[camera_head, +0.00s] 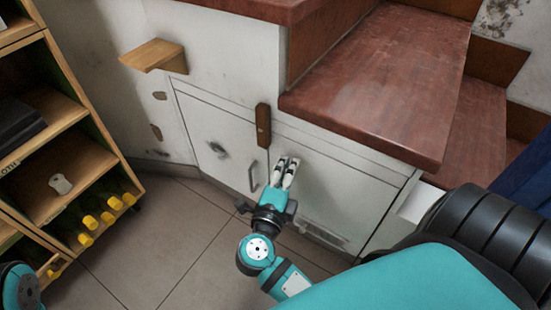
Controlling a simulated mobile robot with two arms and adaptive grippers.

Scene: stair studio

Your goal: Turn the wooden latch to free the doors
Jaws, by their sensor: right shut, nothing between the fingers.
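The wooden latch (263,125) is a dark brown bar on the white cabinet front under the stairs. It stands upright, near the upper edge of the doors. The left door (212,140) and the right door (343,192) are white and look closed. My left gripper is not in view.
Red-brown stair treads (385,75) overhang the doors at the upper right. A small wooden wall shelf (155,55) juts out at the upper left. A wooden rack (110,165) with yellow-capped bottles stands at the left. The tiled floor (165,240) between is clear.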

